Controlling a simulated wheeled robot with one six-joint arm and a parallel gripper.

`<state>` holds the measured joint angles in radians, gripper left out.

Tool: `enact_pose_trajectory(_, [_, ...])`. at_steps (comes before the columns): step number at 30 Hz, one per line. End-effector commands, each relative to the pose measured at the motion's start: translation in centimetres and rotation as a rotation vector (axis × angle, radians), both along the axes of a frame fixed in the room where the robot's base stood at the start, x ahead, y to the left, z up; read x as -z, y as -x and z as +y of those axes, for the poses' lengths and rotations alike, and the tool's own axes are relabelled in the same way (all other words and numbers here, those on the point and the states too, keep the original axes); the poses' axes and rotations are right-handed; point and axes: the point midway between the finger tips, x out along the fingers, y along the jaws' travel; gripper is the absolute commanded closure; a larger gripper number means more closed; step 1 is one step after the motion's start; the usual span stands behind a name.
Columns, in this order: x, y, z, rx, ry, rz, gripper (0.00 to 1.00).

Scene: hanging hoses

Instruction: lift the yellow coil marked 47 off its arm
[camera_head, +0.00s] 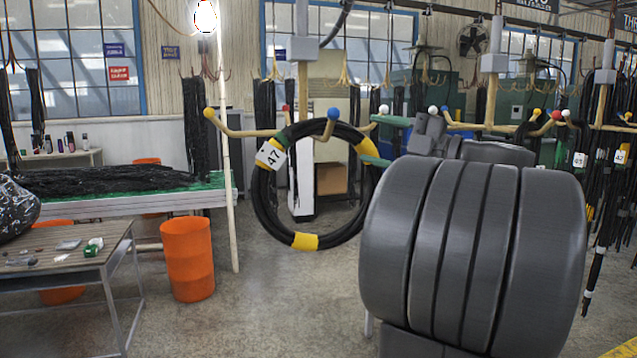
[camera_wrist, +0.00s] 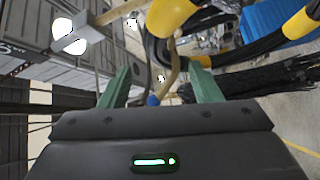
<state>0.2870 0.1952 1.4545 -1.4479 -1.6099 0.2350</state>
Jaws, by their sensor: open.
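The coil marked 47 (camera_head: 305,241) is a black ring with yellow bands and a white 47 tag (camera_head: 271,156) at its upper left. It hangs on a tan arm with a blue ball end (camera_head: 333,114). My gripper (camera_head: 384,141) is at the coil's upper right, its green fingers spread apart and pointing left. The lower finger overlaps the coil's right edge in the picture; contact cannot be told. In the wrist view my gripper (camera_wrist: 163,75) is open, with a blue ball (camera_wrist: 153,100) showing between the fingers. Black hose with yellow bands (camera_wrist: 170,16) shows beyond the fingertips.
Other arms with coloured balls, one red (camera_head: 557,115), extend to both sides. Other hoses with white tags (camera_head: 579,160) hang at the far right. An orange bin (camera_head: 188,258) and a table (camera_head: 75,258) stand at left. Floor below the coil is clear.

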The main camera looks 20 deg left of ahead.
Motion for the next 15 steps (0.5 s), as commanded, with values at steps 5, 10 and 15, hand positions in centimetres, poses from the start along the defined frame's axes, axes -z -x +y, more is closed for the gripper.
enact_pose_trajectory(5, [-0.2, -0.3, 1.5, -0.001, -0.001, 0.001, 0.42])
enact_pose_trajectory(10, [-0.7, -0.6, 2.5, -0.002, 0.000, 0.001, 0.42])
enact_pose_trajectory(15, [-1.5, -1.2, 4.8, -0.003, 0.000, 0.002, 0.42])
